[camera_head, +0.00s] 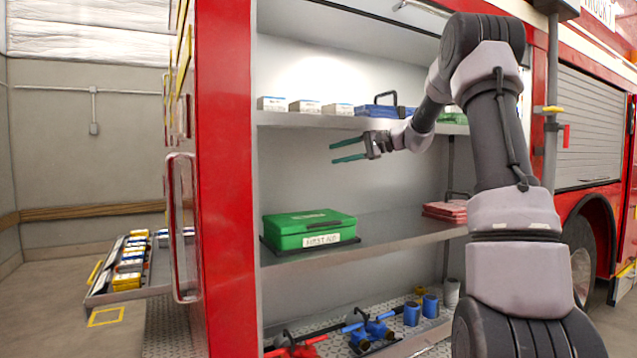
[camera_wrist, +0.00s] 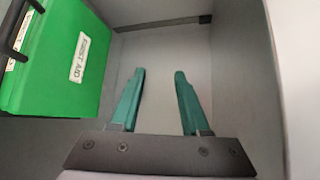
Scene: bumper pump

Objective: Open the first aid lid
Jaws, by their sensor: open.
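A green first aid box (camera_head: 308,230) with a white label on its front sits on the middle shelf of the truck compartment, its lid (camera_head: 309,218) shut. In the wrist view the first aid box (camera_wrist: 58,62) is at the upper left, with a dark handle beside it at the corner. My gripper (camera_head: 332,154) is open and empty, in the air above the box and somewhat to its right, below the upper shelf. In the wrist view its two green fingers (camera_wrist: 160,85) are apart with nothing between them, to the right of the box.
The upper shelf (camera_head: 360,122) holds small white boxes (camera_head: 305,106) and a blue case. A red case (camera_head: 445,211) lies right of the first aid box on the middle shelf (camera_head: 375,232). Blue and red fittings (camera_head: 372,330) stand below. The red compartment edge (camera_head: 224,180) borders the left.

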